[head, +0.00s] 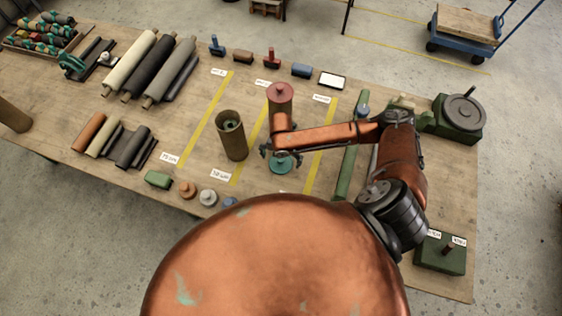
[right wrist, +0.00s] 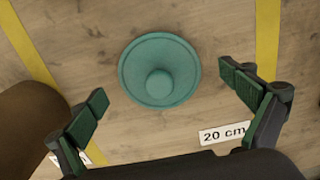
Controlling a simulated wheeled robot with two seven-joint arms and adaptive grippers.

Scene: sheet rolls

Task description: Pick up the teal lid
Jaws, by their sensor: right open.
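The teal lid (right wrist: 160,70) is a round disc with a raised knob in its middle. It lies flat on the wooden table between two yellow lines. In the head view the lid (head: 283,163) shows partly, beneath my right gripper (head: 283,153). In the right wrist view my right gripper (right wrist: 170,98) is open and empty, one finger to each side of the lid and apart from it. My left gripper is not in view.
A brown open tube (head: 232,136) stands left of the lid. A tube with a red lid (head: 280,97) stands behind it. An orange lid (head: 187,189), a white lid (head: 208,197) and a green block (head: 158,179) lie along the front edge. A long green bar (head: 345,172) lies to the right.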

